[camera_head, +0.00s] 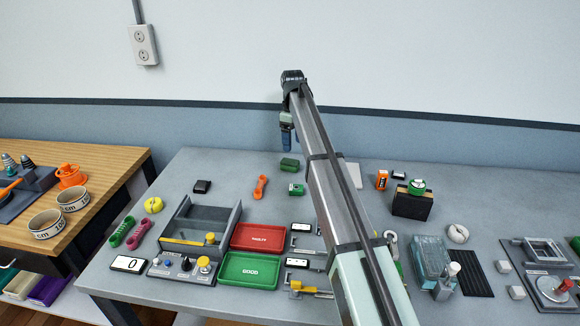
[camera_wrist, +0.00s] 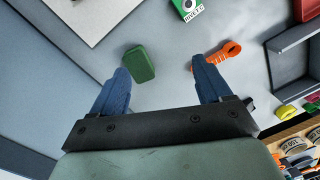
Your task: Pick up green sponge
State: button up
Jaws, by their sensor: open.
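The green sponge (camera_head: 289,164) lies on the grey table near the back, below my gripper (camera_head: 287,140) in the head view. In the wrist view the green sponge (camera_wrist: 140,64) is a dark green block just beyond the tip of the left finger. My gripper (camera_wrist: 165,78) has its two blue fingers wide apart with nothing between them. The sponge is nearer the left finger than the middle of the gap. Whether the left fingertip touches it I cannot tell.
An orange tool (camera_head: 260,187) lies left of the sponge, near the right finger in the wrist view. A green-and-white box (camera_head: 296,189) lies in front of the sponge. A white plate (camera_head: 349,175) is to the right. The wall stands behind.

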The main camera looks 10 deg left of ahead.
aim_at(290, 162)
jog(key=w+a+m+t, duration=0.1)
jog(key=w+m, duration=0.2)
jog(key=m, duration=1.4)
jog(key=w+a+m, duration=0.1)
jog(key=w+m, duration=0.2)
jog(key=m, duration=1.3)
jog(key=shift+m, duration=0.3)
jog(key=f, duration=1.3)
jog(key=shift+s+f, duration=0.15)
jog(key=shift+s, duration=0.05)
jog(key=shift+d, duration=0.1)
jog(key=shift+c, duration=0.2)
jog(key=c, duration=1)
